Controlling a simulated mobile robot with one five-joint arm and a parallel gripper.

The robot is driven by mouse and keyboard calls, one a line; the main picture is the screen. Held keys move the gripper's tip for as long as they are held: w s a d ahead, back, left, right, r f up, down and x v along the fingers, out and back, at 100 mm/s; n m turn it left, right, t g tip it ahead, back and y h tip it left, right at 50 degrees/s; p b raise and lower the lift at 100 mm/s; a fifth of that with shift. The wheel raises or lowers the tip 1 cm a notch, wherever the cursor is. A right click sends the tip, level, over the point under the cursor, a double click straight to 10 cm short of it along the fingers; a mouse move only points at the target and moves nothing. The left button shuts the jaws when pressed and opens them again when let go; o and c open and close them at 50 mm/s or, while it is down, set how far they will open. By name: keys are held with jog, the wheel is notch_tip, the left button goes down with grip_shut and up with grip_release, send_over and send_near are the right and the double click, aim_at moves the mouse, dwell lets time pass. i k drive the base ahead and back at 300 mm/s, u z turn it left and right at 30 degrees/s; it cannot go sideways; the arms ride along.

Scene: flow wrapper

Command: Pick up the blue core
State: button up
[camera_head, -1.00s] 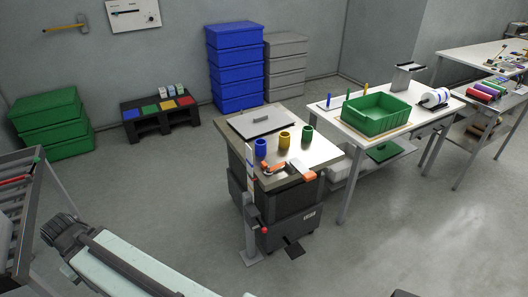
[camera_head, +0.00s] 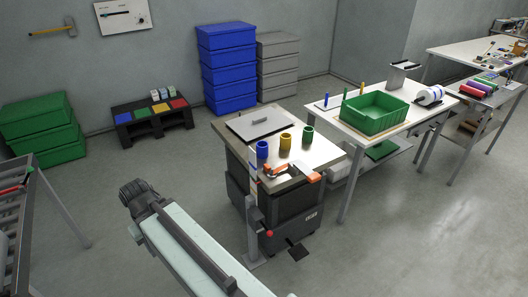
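The blue core (camera_head: 262,149) is a short blue cylinder standing upright on the top of a dark cart (camera_head: 319,149). It is the leftmost of three cores in a row. A yellow core (camera_head: 285,142) and a green core (camera_head: 307,135) stand to its right, apart from it. I see no gripper fingers. A pale arm link of mine with a dark end crosses the lower left, well apart from the blue core.
An orange-handled tool (camera_head: 305,174) lies in front of the cores. A grey plate with a handle (camera_head: 259,123) lies behind them. A post with a red knob (camera_head: 268,233) stands at the cart's front. A green bin (camera_head: 375,116) sits on the white table. Floor is clear at right.

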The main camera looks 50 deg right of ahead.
aim_at(262, 146)
jog(key=z, duration=0.1)
jog(key=i, duration=1.65)
jog(key=u, duration=0.1)
